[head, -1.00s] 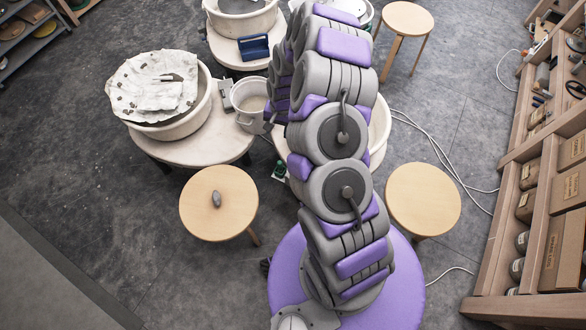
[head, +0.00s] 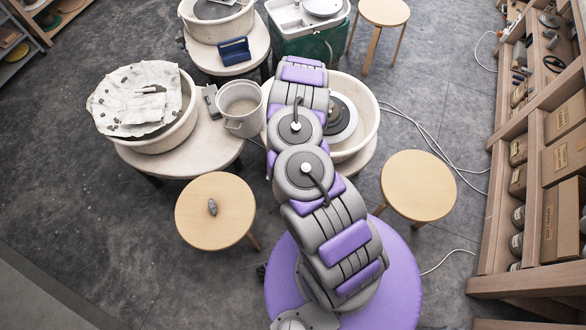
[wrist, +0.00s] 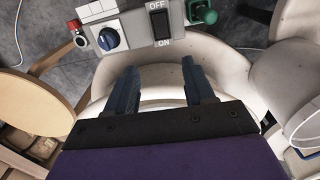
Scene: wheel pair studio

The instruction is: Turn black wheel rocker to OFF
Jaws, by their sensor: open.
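The black rocker (wrist: 160,26) shows at the top of the wrist view on a control panel (wrist: 134,38) fixed to a pale wheel housing (wrist: 225,60). OFF is printed above the rocker and ON below it; which side is pressed in is hard to tell. My gripper (wrist: 160,66) is open and empty, its two dark fingers apart and pointing at the panel, below the rocker in the picture and apparently not touching it. In the head view, a wheel with a dark wheel head (head: 341,118) in a cream basin (head: 371,112) stands beyond my arm, which hides the gripper and rocker there.
Wooden stools stand left (head: 215,225) and right (head: 418,185). A grey bucket (head: 241,108) sits left of the wheel. Shelves (head: 500,215) line the right side.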

